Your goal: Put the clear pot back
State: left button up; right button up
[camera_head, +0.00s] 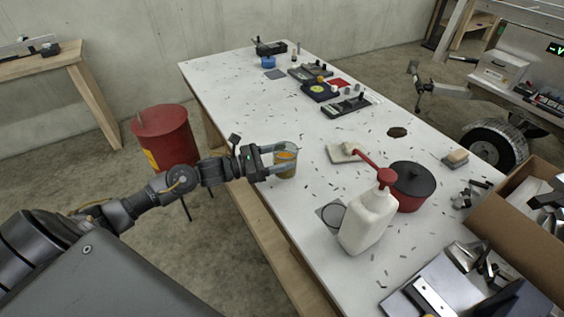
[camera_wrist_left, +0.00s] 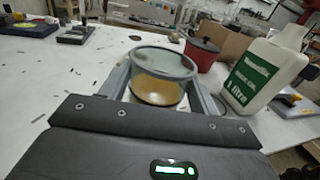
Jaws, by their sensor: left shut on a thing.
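The clear pot (camera_head: 286,170), a see-through round pot with amber contents, is between the fingers of my left gripper (camera_head: 287,158), over the near left side of the white table (camera_head: 310,125). In the left wrist view the clear pot (camera_wrist_left: 162,72) shows its round rim, with a finger on each side. My left gripper is shut on it. I cannot tell whether its base touches the table. A grey square mat with a dark round mark (camera_head: 332,214) lies beside the white bottle. My right gripper is not in view.
A white pump bottle (camera_head: 368,222) with a red head and a red pot with a black lid (camera_head: 411,188) stand right of the mat. A cardboard box (camera_head: 520,215) and metal parts fill the right side. A red drum (camera_head: 167,135) stands left of the table.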

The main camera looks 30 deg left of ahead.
pick_arm(q)
jog(key=shift+w+f, duration=0.3)
jog(key=shift+f, duration=0.05)
jog(key=shift+w+f+p, duration=0.2)
jog(key=shift+f+p, duration=0.1)
jog(key=shift+f, duration=0.05)
notch_tip(320, 180, down, 2)
jog(key=shift+f+p, duration=0.1)
jog(key=shift+p, duration=0.45)
jog(key=shift+f, duration=0.25)
jog(key=shift+f, duration=0.2)
jog(key=o, duration=1.1)
jog(key=shift+o, duration=0.2)
